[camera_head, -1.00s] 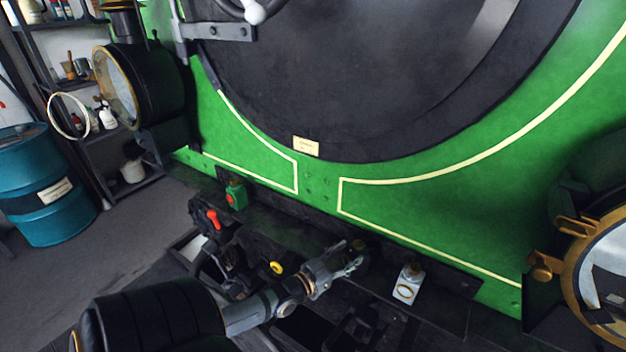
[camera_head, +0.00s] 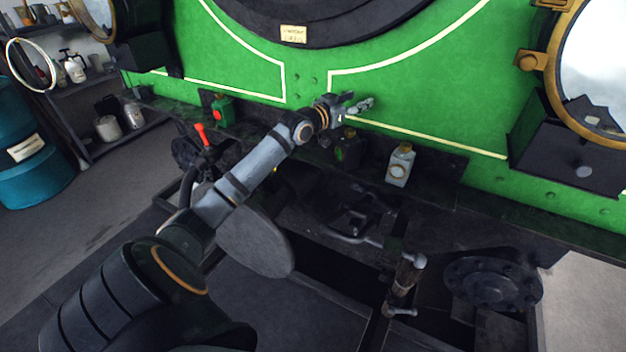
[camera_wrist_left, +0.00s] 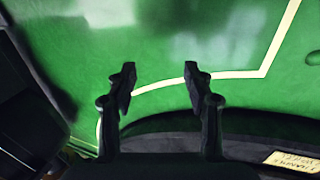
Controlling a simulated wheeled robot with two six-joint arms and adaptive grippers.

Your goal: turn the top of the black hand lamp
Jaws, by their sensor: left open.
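The black hand lamp (camera_head: 348,152) stands on the dark ledge in front of the green panel in the head view. A green lens shows on its front. Whether the fingers touch the lamp cannot be told. My right gripper is not in view.
A white lamp (camera_head: 400,165) stands to the right on the ledge, and a green lamp (camera_head: 222,108) with a red lens to the left. A large brass-rimmed headlamp (camera_head: 597,75) is at the right. A red-handled lever (camera_head: 201,133) stands at the left.

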